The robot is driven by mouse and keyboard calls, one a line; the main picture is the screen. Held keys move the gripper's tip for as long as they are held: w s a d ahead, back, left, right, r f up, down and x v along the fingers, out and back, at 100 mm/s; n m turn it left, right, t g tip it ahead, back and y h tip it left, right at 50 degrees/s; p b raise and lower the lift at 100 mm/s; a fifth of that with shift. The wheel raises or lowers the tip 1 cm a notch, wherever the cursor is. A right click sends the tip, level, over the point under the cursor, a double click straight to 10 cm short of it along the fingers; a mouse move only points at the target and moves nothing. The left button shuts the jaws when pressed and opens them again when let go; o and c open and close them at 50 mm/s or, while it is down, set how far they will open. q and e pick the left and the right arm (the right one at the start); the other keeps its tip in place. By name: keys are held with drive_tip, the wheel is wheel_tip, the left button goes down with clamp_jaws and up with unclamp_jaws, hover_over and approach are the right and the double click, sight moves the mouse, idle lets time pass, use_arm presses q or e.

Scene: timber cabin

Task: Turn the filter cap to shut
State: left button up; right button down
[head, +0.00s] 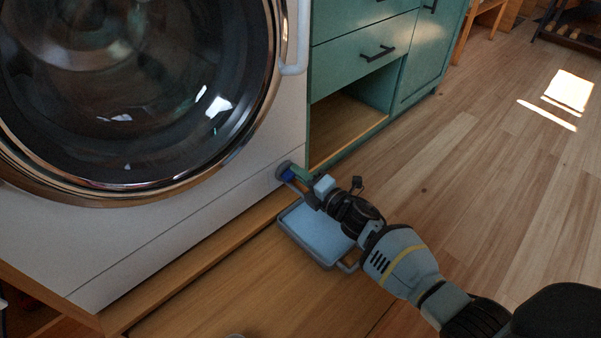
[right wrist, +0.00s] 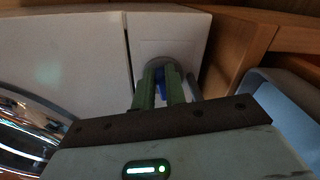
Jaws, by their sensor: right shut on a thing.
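The filter cap (head: 284,171) is a round grey cap with a blue grip, low on the right end of the white washing machine front (head: 235,150). In the right wrist view the blue grip (right wrist: 161,84) lies between the two green fingers of my right gripper (right wrist: 159,86). My right gripper (head: 294,175) is shut on that blue grip. The fingers partly hide the cap, so its turn angle cannot be told. A light blue tray (head: 318,236) with a grey rim lies on the wooden plinth just below the cap. My left gripper is not in view.
The washer's round glass door (head: 130,90) is closed, left of the cap. A green cabinet (head: 350,60) with an open wooden compartment (head: 345,120) stands to the right. The wooden floor (head: 480,150) on the right is clear.

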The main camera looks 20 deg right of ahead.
drive_tip(key=shift+f+m, duration=0.2)
drive_tip(key=shift+m, duration=1.1)
drive_tip(key=c, duration=1.4)
unclamp_jaws()
drive_tip(key=shift+c, duration=0.2)
drive_tip(key=shift+s, duration=0.1)
drive_tip(key=p+v, duration=0.3)
drive_tip(key=v, duration=0.4)
drive_tip(key=shift+s+d, duration=0.2)
drive_tip(key=shift+s, duration=0.1)
